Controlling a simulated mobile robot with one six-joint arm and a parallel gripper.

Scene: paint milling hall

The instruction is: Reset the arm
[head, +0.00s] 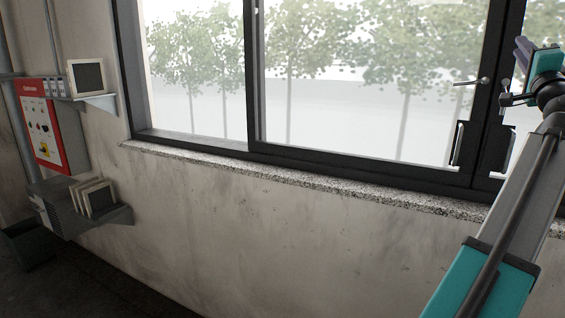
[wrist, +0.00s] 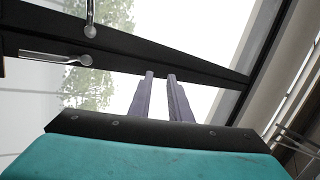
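My arm rises along the right side of the head view, in front of the window. My gripper (head: 521,44) is at the upper right there, raised near the window frame, its grey-purple fingers pointing up and left. In the wrist view my gripper (wrist: 161,75) shows two parallel fingers with a narrow gap between them. Nothing is held in the gap. The fingers appear in front of the dark window frame (wrist: 215,77); I cannot tell how far away it is.
A window handle (head: 472,81) sticks out near my gripper; a handle (wrist: 55,58) also shows in the wrist view. Below runs a speckled stone sill (head: 300,181). On the left wall are a red control panel (head: 57,145), a shelf with a framed screen (head: 87,77), and a lower shelf (head: 112,217) with panels.

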